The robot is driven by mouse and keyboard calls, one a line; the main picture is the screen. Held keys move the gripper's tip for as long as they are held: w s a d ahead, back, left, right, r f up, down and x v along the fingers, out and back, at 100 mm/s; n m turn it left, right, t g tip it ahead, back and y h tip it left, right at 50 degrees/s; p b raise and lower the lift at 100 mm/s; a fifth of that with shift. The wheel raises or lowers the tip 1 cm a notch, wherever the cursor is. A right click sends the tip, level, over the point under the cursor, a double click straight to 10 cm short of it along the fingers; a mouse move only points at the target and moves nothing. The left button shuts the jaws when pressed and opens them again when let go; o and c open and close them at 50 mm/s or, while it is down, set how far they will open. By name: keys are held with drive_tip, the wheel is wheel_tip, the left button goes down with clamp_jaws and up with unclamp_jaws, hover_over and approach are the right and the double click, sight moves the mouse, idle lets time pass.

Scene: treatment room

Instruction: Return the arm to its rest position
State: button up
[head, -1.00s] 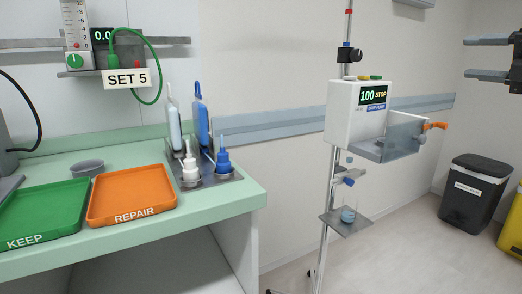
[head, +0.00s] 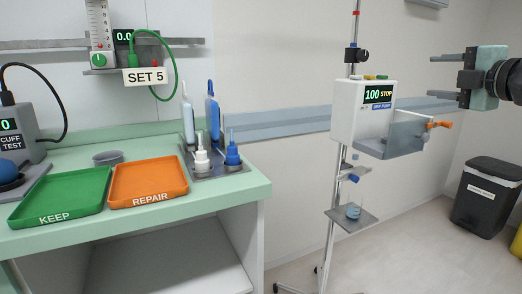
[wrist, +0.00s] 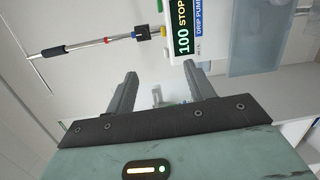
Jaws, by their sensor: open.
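My gripper (head: 446,77) is at the upper right of the head view, raised in the air to the right of the drip pump. Its two dark fingers point left, spread apart, with nothing between them. In the wrist view my gripper (wrist: 160,78) also shows open and empty. The white drip pump (head: 346,112), reading "100 STOP", is on a pole beyond the fingertips and apart from them. In the wrist view the pump (wrist: 175,45) appears turned sideways at the top.
The pole carries a clear pump door (head: 395,138) with an orange knob and a small shelf (head: 338,216) with a cup. A green counter (head: 225,205) at left holds a KEEP tray (head: 60,197), a REPAIR tray (head: 148,182) and bottles. A black bin (head: 485,195) stands at right.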

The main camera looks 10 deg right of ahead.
drive_tip(key=s+a+f+m+g+h, duration=0.25)
drive_tip(key=a+f+m+g, duration=0.5)
drive_tip(key=a+f, duration=1)
drive_tip(key=s+a+f+m+g, duration=0.2)
drive_tip(key=s+a+f+g, duration=0.15)
drive_tip(key=s, duration=0.55)
drive_tip(key=s+a+f+m+g, duration=0.25)
drive_tip(key=s+a+f, duration=0.2)
drive_tip(key=s, duration=0.35)
drive_tip(key=s+a+f+m+g, duration=0.1)
drive_tip(key=s+a+f+g, duration=0.3)
drive_tip(key=s, duration=0.5)
wheel_tip(320, 180, up, 20)
drive_tip(key=p, duration=2.1)
drive_tip(key=shift+s+d+r+m, duration=0.2)
drive_tip(key=shift+s+d+m, duration=0.1)
